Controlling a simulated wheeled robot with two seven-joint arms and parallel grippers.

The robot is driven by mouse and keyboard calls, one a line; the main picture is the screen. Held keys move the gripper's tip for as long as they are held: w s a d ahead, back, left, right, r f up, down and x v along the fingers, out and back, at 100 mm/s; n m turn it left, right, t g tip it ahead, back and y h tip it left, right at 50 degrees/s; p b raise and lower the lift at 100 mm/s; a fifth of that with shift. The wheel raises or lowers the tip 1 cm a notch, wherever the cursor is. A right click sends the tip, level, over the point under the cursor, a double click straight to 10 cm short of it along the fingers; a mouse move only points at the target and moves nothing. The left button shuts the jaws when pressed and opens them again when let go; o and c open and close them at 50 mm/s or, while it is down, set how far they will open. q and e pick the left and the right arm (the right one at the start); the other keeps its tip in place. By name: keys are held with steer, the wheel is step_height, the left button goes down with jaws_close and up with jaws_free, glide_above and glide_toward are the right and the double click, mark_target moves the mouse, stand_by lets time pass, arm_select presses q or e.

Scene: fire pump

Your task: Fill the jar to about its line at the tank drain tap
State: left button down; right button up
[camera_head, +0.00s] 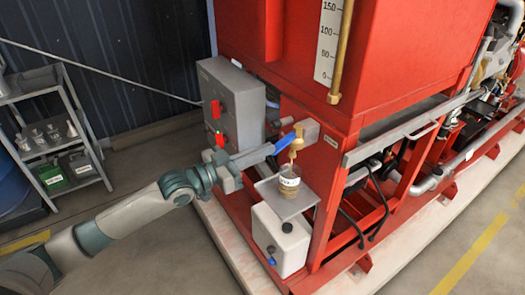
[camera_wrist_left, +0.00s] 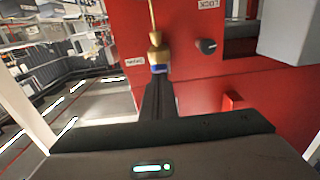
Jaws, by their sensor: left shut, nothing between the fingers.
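The brass drain tap (camera_head: 297,142) sticks out from the red tank's lower left corner, with a blue lever handle (camera_head: 285,143) pointing left. In the left wrist view the shut fingers (camera_wrist_left: 158,78) point at a blue part below brass fittings (camera_wrist_left: 157,50). My right gripper is out of view.
A white container (camera_head: 281,240) sits below the shelf. A grey control box (camera_head: 232,103) with red switches stands left of the tap. A shelf rack (camera_head: 60,135) with jars and a green can is at far left. Open floor lies in front.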

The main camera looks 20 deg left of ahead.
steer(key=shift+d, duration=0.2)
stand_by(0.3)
